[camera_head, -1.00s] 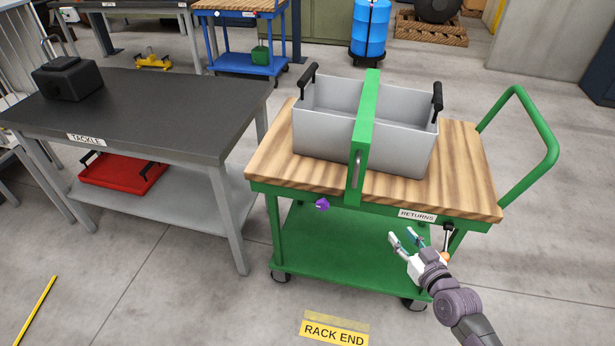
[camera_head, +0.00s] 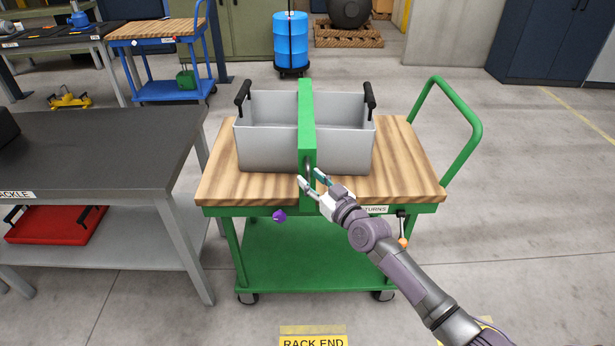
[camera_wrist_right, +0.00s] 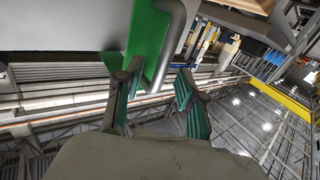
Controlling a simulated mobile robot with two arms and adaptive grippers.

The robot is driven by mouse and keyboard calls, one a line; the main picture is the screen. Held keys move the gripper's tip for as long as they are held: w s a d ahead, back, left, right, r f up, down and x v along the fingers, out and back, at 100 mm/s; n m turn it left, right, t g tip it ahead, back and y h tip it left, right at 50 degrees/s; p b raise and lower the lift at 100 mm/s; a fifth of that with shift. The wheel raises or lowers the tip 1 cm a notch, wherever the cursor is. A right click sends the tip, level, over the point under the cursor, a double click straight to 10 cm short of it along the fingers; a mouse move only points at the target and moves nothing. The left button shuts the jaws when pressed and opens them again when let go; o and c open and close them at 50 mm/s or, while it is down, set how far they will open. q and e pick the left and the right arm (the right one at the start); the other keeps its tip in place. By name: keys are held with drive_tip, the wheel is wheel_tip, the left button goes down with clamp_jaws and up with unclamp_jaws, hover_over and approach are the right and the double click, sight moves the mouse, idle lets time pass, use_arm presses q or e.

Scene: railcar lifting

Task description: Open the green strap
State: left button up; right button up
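The green strap (camera_head: 306,120) runs over the middle of a grey bin (camera_head: 265,145) and down the front edge of the green cart. The bin has two black handles. A metal handle on the strap's front shows in the right wrist view (camera_wrist_right: 176,45), with the green strap (camera_wrist_right: 146,32) beside it. My right gripper (camera_head: 312,179) is at the strap's lower front, fingers apart. In the right wrist view its fingertips (camera_wrist_right: 160,72) lie either side of the handle's lower end. Whether they touch it I cannot tell. My left gripper is not in view.
The wood-topped green cart (camera_head: 415,180) has a push rail at right and a purple knob (camera_head: 279,216) at its front. A dark table (camera_head: 110,150) stands at left, with a red tray (camera_head: 55,225) on its shelf.

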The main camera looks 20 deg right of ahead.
drive_tip(key=shift+x, duration=1.05)
clamp_jaws()
